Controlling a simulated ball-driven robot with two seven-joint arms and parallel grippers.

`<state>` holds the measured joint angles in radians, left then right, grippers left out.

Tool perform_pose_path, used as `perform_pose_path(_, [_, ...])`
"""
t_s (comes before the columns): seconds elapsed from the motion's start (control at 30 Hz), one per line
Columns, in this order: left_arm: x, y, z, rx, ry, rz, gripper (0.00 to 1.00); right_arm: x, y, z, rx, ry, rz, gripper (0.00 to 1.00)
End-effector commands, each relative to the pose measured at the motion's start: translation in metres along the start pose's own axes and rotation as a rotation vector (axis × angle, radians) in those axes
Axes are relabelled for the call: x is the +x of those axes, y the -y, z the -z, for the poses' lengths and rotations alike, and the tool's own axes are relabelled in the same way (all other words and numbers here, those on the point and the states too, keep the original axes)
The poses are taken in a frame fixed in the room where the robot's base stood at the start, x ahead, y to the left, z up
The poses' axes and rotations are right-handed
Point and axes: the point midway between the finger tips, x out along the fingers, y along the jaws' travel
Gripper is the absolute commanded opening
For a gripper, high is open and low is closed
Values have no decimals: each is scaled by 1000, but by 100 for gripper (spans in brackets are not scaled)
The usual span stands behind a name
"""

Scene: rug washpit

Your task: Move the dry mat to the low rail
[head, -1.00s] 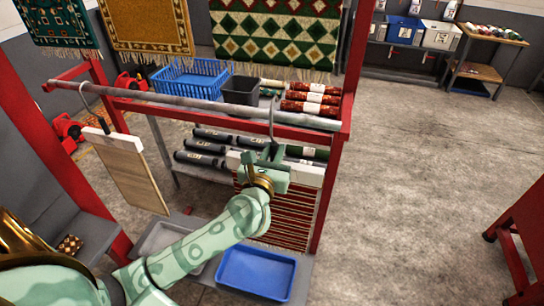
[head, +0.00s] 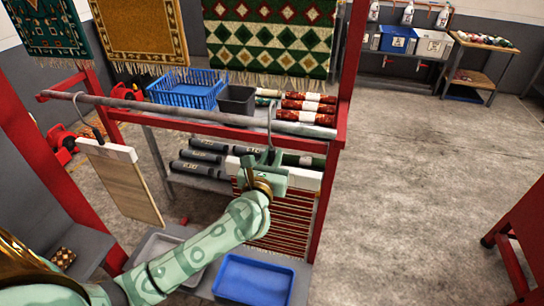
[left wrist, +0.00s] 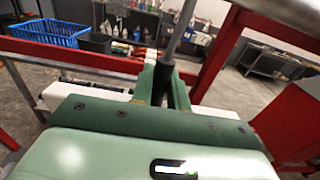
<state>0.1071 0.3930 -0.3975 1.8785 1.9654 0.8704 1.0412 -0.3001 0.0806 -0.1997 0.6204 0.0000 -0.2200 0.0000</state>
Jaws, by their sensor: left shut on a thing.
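A red striped mat (head: 280,217) hangs from a white clamp bar (head: 304,178) at the middle of the head view. My left gripper (head: 266,160) is shut on the hanger's stem just above this bar. In the left wrist view, the two green fingers (left wrist: 164,88) close around a black grip (left wrist: 163,72) with a metal rod rising from it. The hanger's hook (head: 270,112) rises at the grey rail (head: 185,112); I cannot tell whether it bears on the rail. A pale plain mat (head: 125,185) hangs at the rail's left end. My right gripper is out of view.
A red frame (head: 330,170) stands right beside the striped mat. Behind the rail are shelves with a blue basket (head: 187,90), a dark bin (head: 237,99) and rolled rugs (head: 306,106). A blue tray (head: 253,281) lies below. Floor is open to the right.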

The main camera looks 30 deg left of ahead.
Motion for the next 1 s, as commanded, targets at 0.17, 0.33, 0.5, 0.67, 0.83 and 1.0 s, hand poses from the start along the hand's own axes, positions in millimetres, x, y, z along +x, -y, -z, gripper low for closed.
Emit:
perform_pose_path(0.17, [0,0,10,0,1,0,0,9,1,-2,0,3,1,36])
perform_pose_path(0.33, [0,0,18,1,1,0,0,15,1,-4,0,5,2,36])
perform_pose_path(0.5, [0,0,27,1,1,0,0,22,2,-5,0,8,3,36])
perform_pose_path(0.67, [0,0,34,1,1,0,0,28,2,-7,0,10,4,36])
perform_pose_path(0.83, [0,0,36,1,2,0,0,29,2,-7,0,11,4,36])
perform_pose_path(1.0, [0,0,35,1,2,0,22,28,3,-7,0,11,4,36])
